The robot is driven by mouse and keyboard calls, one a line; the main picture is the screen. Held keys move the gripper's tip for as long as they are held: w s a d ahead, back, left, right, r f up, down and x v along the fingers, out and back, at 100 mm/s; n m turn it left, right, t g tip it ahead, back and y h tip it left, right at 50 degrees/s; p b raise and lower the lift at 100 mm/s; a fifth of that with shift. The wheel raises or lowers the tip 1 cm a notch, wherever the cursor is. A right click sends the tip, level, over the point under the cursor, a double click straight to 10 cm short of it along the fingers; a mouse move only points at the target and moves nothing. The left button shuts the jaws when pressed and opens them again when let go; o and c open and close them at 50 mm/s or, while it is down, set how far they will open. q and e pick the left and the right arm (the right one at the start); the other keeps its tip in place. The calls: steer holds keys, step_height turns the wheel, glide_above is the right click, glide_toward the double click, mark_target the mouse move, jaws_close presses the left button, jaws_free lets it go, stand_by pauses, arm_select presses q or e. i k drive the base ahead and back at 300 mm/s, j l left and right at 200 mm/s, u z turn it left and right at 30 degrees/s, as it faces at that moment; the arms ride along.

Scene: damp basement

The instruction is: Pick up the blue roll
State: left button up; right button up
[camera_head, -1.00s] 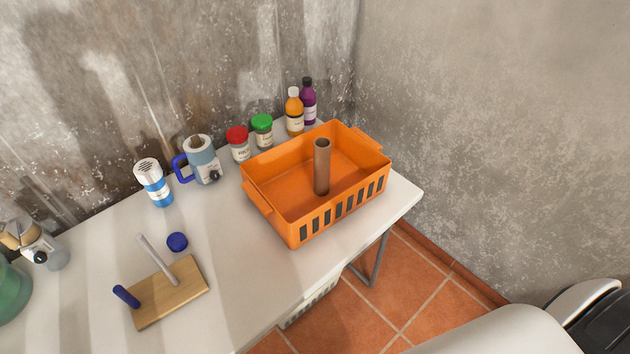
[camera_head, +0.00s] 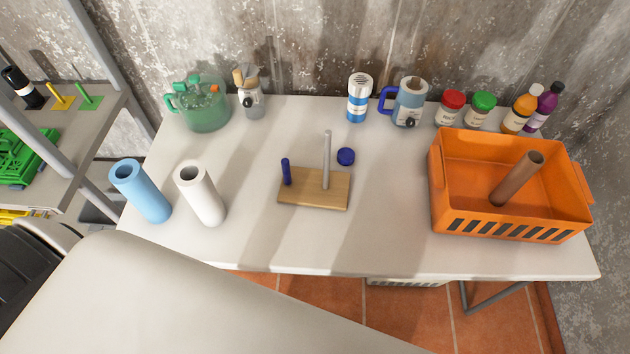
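The blue roll (camera_head: 141,192) is a light blue hollow tube standing at the left front part of the white table (camera_head: 390,240). A white roll (camera_head: 201,195) of similar shape stands just to its right, apart from it. A wooden board (camera_head: 314,188) with a grey post and a short blue peg lies in the middle of the table. Neither of my grippers shows in the head view.
An orange crate (camera_head: 445,203) holding a brown tube (camera_head: 517,178) stands at the right. Along the back are a green pot (camera_head: 203,112), a moka pot (camera_head: 252,104), a shaker (camera_head: 358,99), a blue-grey mug (camera_head: 408,105), jars and bottles. A shelf (camera_head: 97,115) stands left.

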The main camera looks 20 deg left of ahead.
mark_target(127, 175)
steer(key=u, duration=2)
steer(key=j, duration=0.15)
